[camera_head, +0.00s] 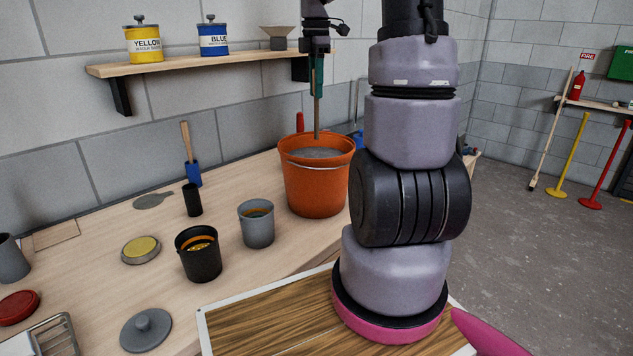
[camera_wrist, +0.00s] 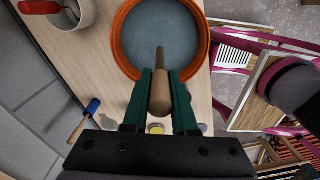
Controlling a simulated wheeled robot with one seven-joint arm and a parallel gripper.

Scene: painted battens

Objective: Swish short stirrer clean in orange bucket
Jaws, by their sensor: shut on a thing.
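The orange bucket (camera_head: 318,185) stands on the wooden bench, filled with grey water; its rim and water (camera_wrist: 165,20) fill the top of the wrist view. My gripper (camera_head: 317,85) is above the bucket, its green fingers shut on the short stirrer (camera_head: 317,115), a thin wooden stick pointing down. In the wrist view my gripper (camera_wrist: 160,100) holds the stirrer (camera_wrist: 160,88) by its thick wooden handle, with its darker far end over the water. In the head view its lower tip appears just above the water, inside the rim.
A grey cup (camera_head: 257,228) and a black cup (camera_head: 199,262) with orange-yellow contents stand left of the bucket. A blue brush (camera_head: 192,172) stands near the wall. A shelf (camera_head: 200,62) with yellow and blue cans is behind. A red handle (camera_head: 300,122) rises behind the bucket.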

